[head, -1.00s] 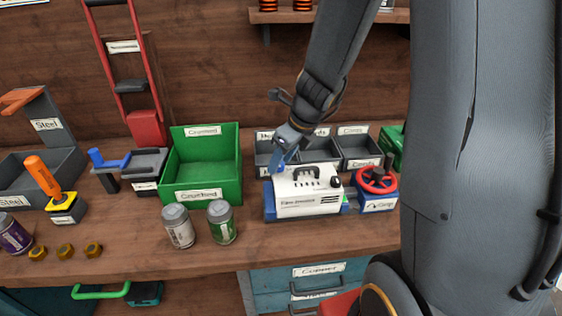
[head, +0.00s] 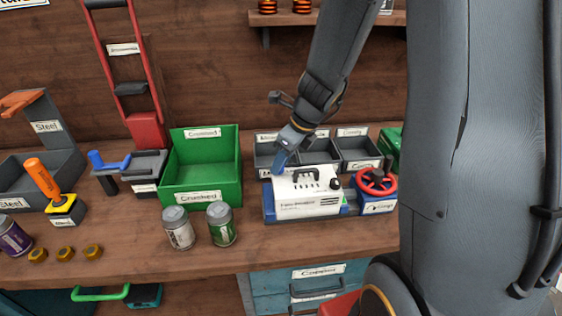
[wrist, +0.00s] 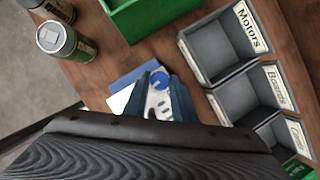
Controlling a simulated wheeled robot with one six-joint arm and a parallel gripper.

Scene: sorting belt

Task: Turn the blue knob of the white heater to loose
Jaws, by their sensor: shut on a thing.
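The white heater (head: 308,203) stands on the bench on a blue base, with a black handle and a small black knob on top. My gripper (head: 277,169) is at its back left corner, pointing down. Only part of the heater's white top shows there. In the head view the blue knob is hidden or cannot be told from the blue fingertips, and its turn position is not readable.
Grey bins (head: 319,150) stand close behind the heater, and a red valve wheel (head: 376,182) is at its right. A green crate (head: 203,180) is to the left. Two cans (head: 221,224) stand in front of the crate.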

